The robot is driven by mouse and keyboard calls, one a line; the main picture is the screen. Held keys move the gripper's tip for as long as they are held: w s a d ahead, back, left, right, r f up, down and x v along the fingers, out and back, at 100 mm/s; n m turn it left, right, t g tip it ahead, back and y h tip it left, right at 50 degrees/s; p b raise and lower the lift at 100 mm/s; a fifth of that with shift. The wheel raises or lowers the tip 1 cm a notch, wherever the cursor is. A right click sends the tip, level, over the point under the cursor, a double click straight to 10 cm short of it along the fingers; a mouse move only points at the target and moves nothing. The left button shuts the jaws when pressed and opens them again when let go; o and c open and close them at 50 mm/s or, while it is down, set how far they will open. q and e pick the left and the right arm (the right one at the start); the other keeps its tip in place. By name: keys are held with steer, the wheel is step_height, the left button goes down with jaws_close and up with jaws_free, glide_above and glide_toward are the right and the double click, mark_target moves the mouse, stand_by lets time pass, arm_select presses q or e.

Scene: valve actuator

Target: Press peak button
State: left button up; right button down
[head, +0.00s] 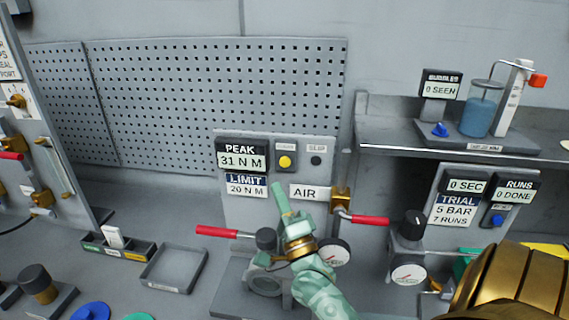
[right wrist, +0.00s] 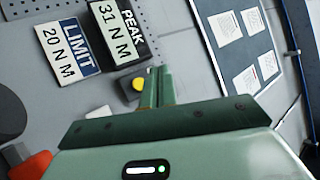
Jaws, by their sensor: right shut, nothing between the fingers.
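A yellow button (head: 285,162) sits on the upright grey panel (head: 240,215), to the right of the PEAK display (head: 241,156), which reads 31 N M. My right gripper (head: 277,186) is shut and empty. Its fingertips are just below and slightly left of the button in the head view. The label above the button is too small to read. My left gripper is not in view.
A dark SLIP lamp (head: 316,160) is right of the button. The LIMIT display (head: 246,186) reads 20 N M. Red levers (head: 216,231) (head: 370,220) stick out on both sides of my right gripper. A grey shelf (head: 450,150) stands at the right.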

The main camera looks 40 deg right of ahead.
mark_target(285, 162)
steer(key=w+d+b, duration=0.2)
steer(key=w+d, duration=0.3)
steer(key=d, duration=0.1)
steer(key=shift+d, duration=0.15)
stand_by(0.8)
steer(key=shift+d, duration=0.1)
stand_by(1.2)
steer(key=shift+w+d, duration=0.25)
steer(key=shift+w, duration=0.05)
